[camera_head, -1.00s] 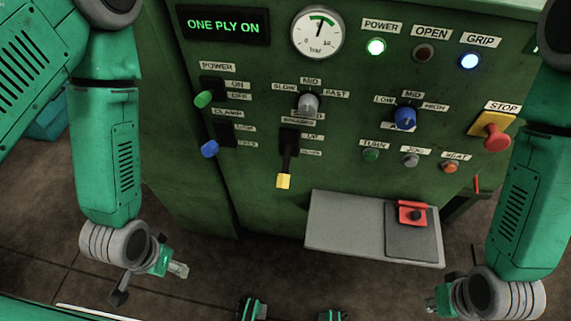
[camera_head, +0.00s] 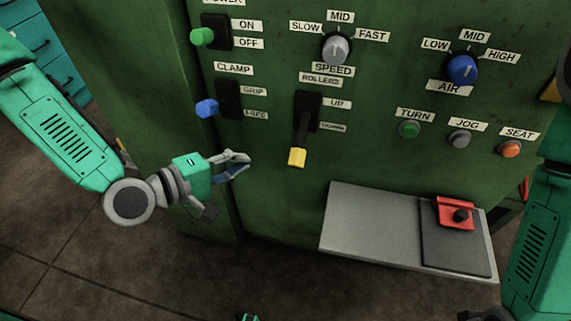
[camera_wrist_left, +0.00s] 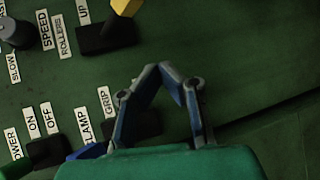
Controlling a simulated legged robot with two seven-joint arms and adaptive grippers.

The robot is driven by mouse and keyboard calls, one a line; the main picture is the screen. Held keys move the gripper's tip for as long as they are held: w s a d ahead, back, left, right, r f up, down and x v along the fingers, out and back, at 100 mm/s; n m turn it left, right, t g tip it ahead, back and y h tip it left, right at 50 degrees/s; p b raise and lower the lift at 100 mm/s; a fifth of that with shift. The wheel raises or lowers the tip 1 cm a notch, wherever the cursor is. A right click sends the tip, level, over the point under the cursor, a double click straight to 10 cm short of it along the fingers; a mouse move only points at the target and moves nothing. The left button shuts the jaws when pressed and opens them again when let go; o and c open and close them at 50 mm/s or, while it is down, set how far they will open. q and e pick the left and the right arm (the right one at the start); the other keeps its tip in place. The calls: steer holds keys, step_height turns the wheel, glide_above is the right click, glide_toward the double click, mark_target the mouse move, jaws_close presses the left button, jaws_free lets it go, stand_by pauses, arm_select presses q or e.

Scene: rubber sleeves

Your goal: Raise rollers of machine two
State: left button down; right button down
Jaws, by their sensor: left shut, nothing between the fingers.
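The rollers lever on the green machine panel has a black slot and a yellow tip (camera_head: 298,157). It hangs down, with the tip below the DOWN label. In the left wrist view the yellow tip (camera_wrist_left: 126,6) is cut by the top edge. My left gripper (camera_head: 246,162) is shut and empty, left of the lever tip and apart from it, in front of the panel below the clamp lever. Its fingertips also show in the left wrist view (camera_wrist_left: 158,70), meeting at a point. My right forearm stands at the right edge; its gripper is out of view.
The blue clamp lever (camera_head: 207,108) is just above my left gripper. The green power lever (camera_head: 203,37) is higher. Speed (camera_head: 336,48) and air (camera_head: 462,69) knobs sit further right. A grey shelf (camera_head: 370,222) with a red-black fixture (camera_head: 456,213) juts out below right.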

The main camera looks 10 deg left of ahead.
mark_target(301, 139)
arm_select(q)
steer(key=shift+w+a+r+n+t+h, duration=0.1)
steer(key=shift+w+r+n+t+h, duration=0.25)
steer(key=shift+w+r, duration=0.2)
steer(key=b+x, duration=0.3)
steer(key=x, duration=0.6)
steer(key=shift+w+f, duration=0.15)
steer(key=shift+f, duration=0.1)
steer(key=s+d, duration=0.1)
steer(key=s+d+r+b, duration=0.1)
steer(key=shift+s+d, duration=0.4)
